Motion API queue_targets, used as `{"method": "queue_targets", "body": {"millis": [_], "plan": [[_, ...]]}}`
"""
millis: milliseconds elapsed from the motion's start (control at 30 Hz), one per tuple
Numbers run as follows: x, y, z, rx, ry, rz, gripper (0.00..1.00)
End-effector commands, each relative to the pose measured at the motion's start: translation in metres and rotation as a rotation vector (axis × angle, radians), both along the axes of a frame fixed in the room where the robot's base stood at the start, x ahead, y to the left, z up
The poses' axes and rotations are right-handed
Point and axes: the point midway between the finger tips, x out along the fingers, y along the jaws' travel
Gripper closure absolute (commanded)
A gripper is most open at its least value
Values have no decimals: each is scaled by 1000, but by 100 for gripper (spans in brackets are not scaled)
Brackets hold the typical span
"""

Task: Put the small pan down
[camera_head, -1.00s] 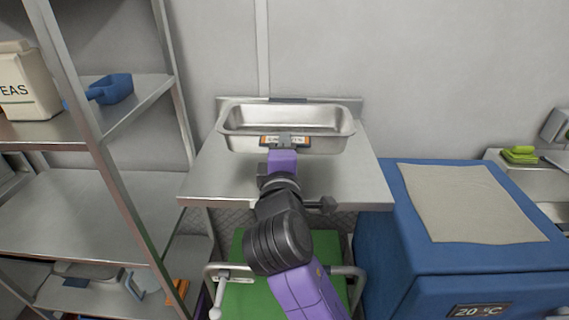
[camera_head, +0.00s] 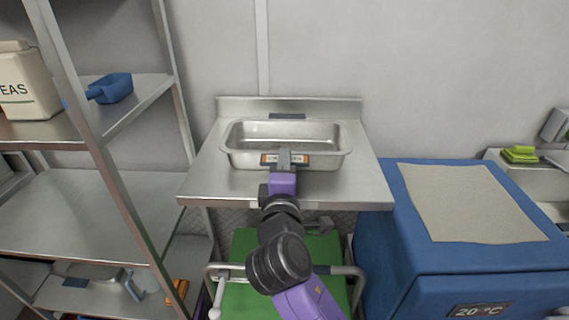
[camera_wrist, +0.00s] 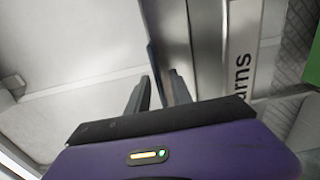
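The small pan (camera_head: 240,152) is a rectangular steel pan with a wide rim. It is over the steel table (camera_head: 362,185), level and low; whether its base touches the top is hard to tell. My gripper (camera_head: 285,157) is at the middle of its near side, beside an orange and white label. In the wrist view my gripper's two fingers (camera_wrist: 158,92) stand close together with a thin dark edge between them, apparently the pan's wall. They look shut on it. The pan's underside is hidden.
A steel shelf rack (camera_head: 85,215) stands at the left with a blue scoop (camera_head: 115,88) and a carton (camera_head: 28,85). A blue box (camera_head: 405,260) with a beige cloth (camera_head: 468,202) stands at the right. A green cart (camera_head: 245,295) is below the table. The tabletop around the pan is clear.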

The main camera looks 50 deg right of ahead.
Motion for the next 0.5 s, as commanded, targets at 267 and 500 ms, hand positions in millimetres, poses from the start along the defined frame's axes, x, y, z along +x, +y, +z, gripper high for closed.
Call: {"method": "queue_targets", "body": {"millis": [267,500], "plan": [[0,0,1,0,0,0,71],[-9,14,1,-2,-1,4,71]]}}
